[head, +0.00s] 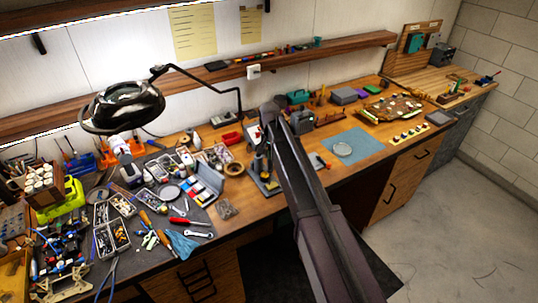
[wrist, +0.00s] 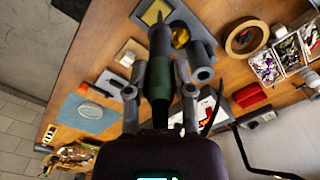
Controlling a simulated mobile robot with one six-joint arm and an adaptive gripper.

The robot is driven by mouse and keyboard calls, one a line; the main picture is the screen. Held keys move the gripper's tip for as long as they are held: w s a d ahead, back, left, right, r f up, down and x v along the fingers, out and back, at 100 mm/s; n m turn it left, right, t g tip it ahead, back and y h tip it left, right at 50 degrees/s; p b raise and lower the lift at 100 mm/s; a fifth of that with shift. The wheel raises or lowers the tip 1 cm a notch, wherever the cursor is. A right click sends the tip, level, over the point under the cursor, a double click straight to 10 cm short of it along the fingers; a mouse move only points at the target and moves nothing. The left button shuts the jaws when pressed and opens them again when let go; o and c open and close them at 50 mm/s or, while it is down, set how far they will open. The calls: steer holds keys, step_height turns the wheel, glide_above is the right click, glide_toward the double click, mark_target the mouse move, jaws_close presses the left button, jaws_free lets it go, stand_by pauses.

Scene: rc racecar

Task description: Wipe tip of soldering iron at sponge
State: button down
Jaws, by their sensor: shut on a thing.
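In the wrist view, my gripper (wrist: 163,92) is shut on the soldering iron (wrist: 160,77), around its dark green handle. The iron's grey shaft points away from my gripper, and its thin tip (wrist: 159,17) overlaps the yellow sponge (wrist: 150,13). I cannot tell whether tip and sponge touch. The sponge sits in the grey soldering stand (wrist: 176,12), partly hidden by the iron. The stand's tube-shaped holder (wrist: 200,58) is beside the iron and looks empty. In the head view, the stand (head: 268,186) is near the bench's front edge, below my arm's end.
A roll of tape (wrist: 246,37) and small parts trays (wrist: 265,66) lie near the stand. A blue mat (head: 352,146) with a round dish lies right of my arm. The lamp (head: 122,105) hangs over the crowded left bench.

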steer(key=shift+f+b, duration=0.35)
stand_by(0.9)
steer(key=shift+w+d, duration=0.65)
steer(key=shift+d, duration=0.35)
stand_by(2.3)
steer(key=shift+s+a, duration=0.7)
steer(key=shift+a, duration=0.3)
stand_by(2.5)
